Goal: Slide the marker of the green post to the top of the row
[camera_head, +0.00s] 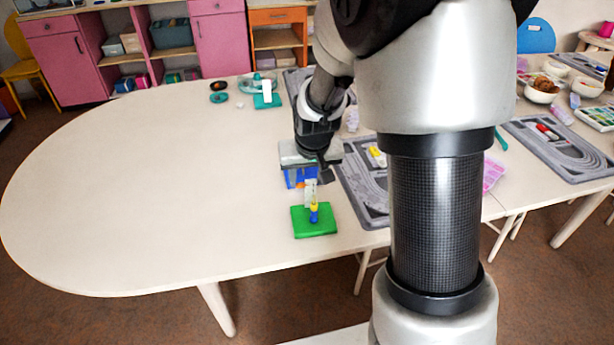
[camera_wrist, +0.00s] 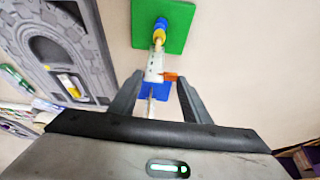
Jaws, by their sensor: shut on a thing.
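The green board (camera_head: 315,222) lies near the table's front edge and also shows at the top of the wrist view (camera_wrist: 176,38). A pale upright post with dark marks (camera_head: 310,190) stands on it, with yellow and blue beads (camera_head: 314,212) at its front. In the wrist view the post (camera_wrist: 154,66) points toward me, with the beads (camera_wrist: 160,32) beyond it. An orange marker (camera_wrist: 170,76) sticks out beside the post. My gripper (camera_wrist: 160,80) is shut on the orange marker, its fingers either side of the post. The fingers partly hide the contact.
A blue board (camera_wrist: 155,91) lies just behind the green one. A grey track board (camera_head: 365,195) lies close on the right. A teal board (camera_head: 267,101) stands at the back. The table's left half (camera_head: 150,190) is clear.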

